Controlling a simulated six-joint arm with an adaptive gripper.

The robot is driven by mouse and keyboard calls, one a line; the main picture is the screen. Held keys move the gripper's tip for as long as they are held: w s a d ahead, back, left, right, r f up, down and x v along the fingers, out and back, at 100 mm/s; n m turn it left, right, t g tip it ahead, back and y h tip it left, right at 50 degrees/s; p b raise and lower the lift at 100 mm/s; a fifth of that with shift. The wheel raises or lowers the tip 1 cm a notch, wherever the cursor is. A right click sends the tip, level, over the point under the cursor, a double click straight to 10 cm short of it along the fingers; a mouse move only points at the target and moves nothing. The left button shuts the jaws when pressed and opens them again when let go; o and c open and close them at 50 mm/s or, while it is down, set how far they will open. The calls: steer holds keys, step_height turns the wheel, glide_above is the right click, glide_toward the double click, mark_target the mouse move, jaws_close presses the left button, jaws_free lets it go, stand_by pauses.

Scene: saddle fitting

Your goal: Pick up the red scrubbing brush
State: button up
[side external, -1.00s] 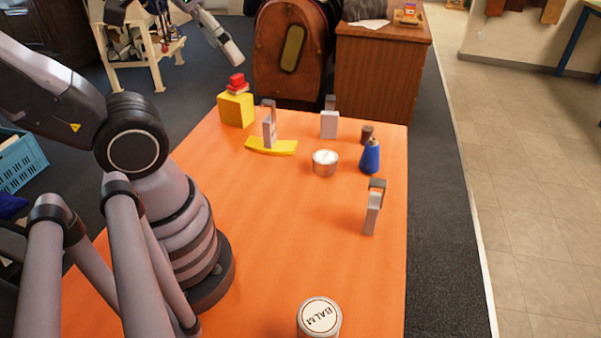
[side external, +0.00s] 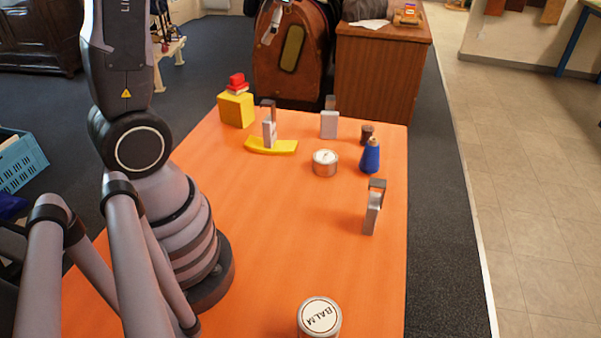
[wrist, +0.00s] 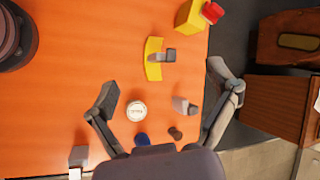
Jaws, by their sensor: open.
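The red scrubbing brush (side external: 237,80) has a red top over a pale layer and rests on a yellow block (side external: 236,109) at the table's far left corner. In the wrist view the brush (wrist: 213,11) is at the top edge, on the yellow block (wrist: 190,16). My gripper (wrist: 165,82) is open and empty, its fingers spread above the table. The brush lies beyond the fingertips, not between them. In the side view my gripper is mostly out of frame at the top.
A yellow curved piece with a grey clamp-like part (side external: 270,146), a round tin (side external: 325,163), a blue bottle (side external: 370,157), a brown cup (side external: 367,133) and grey uprights (side external: 329,124) stand nearby. A balm tin (side external: 319,317) is at the front. The table's middle is clear.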

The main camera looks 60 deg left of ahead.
steer(key=w+a+f+m+g+y, duration=0.45)
steer(key=w+a+f, duration=0.25)
steer(key=a+f, duration=0.5)
steer(key=m+y, duration=0.5)
glide_toward(239, 77)
steer(key=x, duration=0.5)
steer(key=shift+s+a+f, duration=0.1)
steer(key=shift+s+f, duration=0.15)
steer(key=shift+w+x, duration=0.2)
steer(key=shift+x, duration=2.75)
steer(key=shift+r, duration=0.15)
steer(key=c, duration=1.3)
